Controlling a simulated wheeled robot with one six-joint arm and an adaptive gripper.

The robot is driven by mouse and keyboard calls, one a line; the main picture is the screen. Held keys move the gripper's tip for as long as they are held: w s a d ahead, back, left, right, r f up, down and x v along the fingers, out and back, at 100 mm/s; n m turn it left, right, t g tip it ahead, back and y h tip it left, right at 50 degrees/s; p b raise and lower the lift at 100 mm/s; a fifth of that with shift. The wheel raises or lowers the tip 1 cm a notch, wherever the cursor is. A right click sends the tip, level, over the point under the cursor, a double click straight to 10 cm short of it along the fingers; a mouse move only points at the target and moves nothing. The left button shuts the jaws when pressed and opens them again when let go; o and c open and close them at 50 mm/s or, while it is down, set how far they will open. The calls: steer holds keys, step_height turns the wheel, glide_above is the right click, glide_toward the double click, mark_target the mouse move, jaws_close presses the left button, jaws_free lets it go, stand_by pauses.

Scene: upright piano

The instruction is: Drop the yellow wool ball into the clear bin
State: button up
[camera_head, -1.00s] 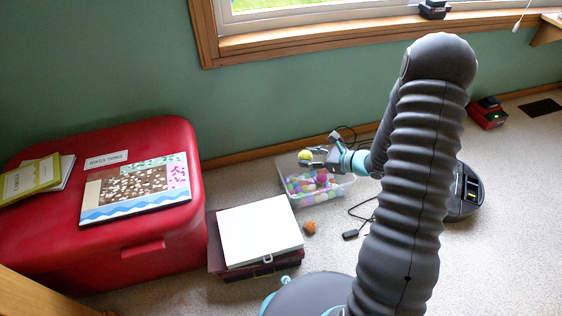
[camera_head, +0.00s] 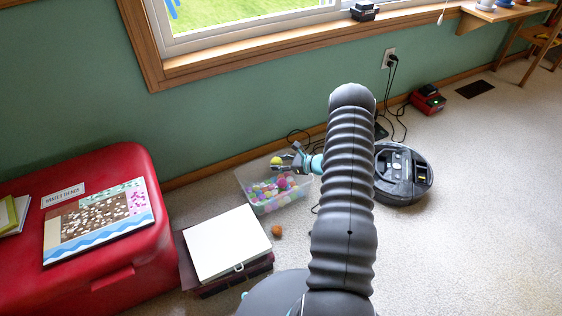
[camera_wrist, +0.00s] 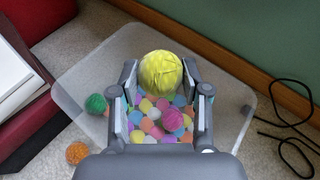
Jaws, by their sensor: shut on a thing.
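The yellow wool ball (camera_wrist: 161,72) is held between the fingertips of my gripper (camera_wrist: 163,90) in the wrist view. In the head view the yellow ball (camera_head: 276,161) shows at the tips of my gripper (camera_head: 280,162), small. The clear bin (camera_wrist: 84,70) lies below the ball and gripper in the wrist view, and the ball appears over its interior. The bin (camera_head: 262,209) holds many small coloured balls. My gripper hides part of the bin's near side. The exact height of the ball above the contents is hard to tell.
An orange ball (camera_head: 277,231) lies on the carpet beside the bin. A green ball (camera_wrist: 96,103) shows near the bin's left side. A white-topped box (camera_head: 228,243) and red chest (camera_head: 110,262) stand left. A robot vacuum (camera_head: 403,175) and cables are right.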

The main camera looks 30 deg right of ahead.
steer(key=shift+d+f, duration=0.35)
steer(key=shift+f, duration=0.1)
steer(key=shift+f+b, duration=1.15)
steer(key=shift+f, duration=1.65)
steer(key=o, duration=0.9)
steer(key=shift+o, duration=0.2)
steer(key=v, duration=1.2)
steer(key=shift+a+r, duration=0.1)
